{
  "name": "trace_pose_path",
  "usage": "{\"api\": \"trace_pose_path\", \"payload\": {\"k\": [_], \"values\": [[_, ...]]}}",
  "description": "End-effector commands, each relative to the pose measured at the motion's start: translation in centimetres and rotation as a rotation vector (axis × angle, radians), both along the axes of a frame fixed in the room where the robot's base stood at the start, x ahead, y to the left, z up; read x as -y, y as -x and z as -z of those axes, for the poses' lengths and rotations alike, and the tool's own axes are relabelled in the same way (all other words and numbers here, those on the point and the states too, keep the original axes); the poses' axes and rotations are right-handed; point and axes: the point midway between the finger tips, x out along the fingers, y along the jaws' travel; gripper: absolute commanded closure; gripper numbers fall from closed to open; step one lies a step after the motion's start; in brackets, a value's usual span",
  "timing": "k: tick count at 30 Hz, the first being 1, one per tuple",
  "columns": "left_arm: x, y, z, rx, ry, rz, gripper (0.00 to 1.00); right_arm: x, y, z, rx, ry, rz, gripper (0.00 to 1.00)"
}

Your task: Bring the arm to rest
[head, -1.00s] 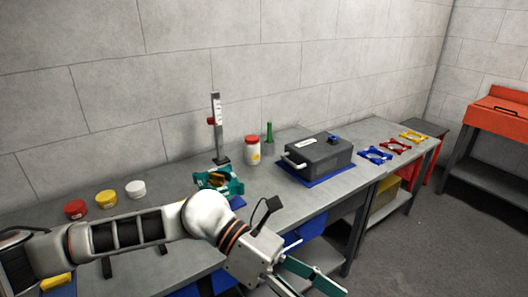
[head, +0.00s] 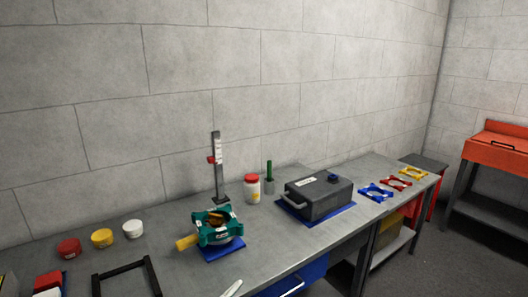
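Neither gripper shows in the head view now, and no arm can be clearly made out. The teal device (head: 217,232), with an orange-brown centre and a yellow bar (head: 187,242) at its left, sits on a blue mat (head: 224,253) on the grey workbench (head: 275,251). Nothing of mine touches it. A small whitish piece (head: 232,289) shows at the bottom edge; I cannot tell what it is.
A dark grey box (head: 319,195), a white jar with red lid (head: 253,189) and an upright gauge (head: 217,168) stand on the bench. Red, yellow and white pots stand left, near a black frame (head: 128,272). Coloured brackets (head: 377,193) lie at the right.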

Motion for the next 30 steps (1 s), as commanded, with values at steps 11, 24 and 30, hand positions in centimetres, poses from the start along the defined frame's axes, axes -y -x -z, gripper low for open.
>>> {"api": "trace_pose_path", "payload": {"k": [11, 24, 30], "values": [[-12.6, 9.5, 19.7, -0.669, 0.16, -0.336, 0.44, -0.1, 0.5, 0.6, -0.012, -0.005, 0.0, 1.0], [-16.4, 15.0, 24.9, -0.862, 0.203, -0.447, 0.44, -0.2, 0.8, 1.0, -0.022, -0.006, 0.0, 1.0], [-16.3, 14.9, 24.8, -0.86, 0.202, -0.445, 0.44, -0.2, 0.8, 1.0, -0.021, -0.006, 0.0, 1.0]]}}
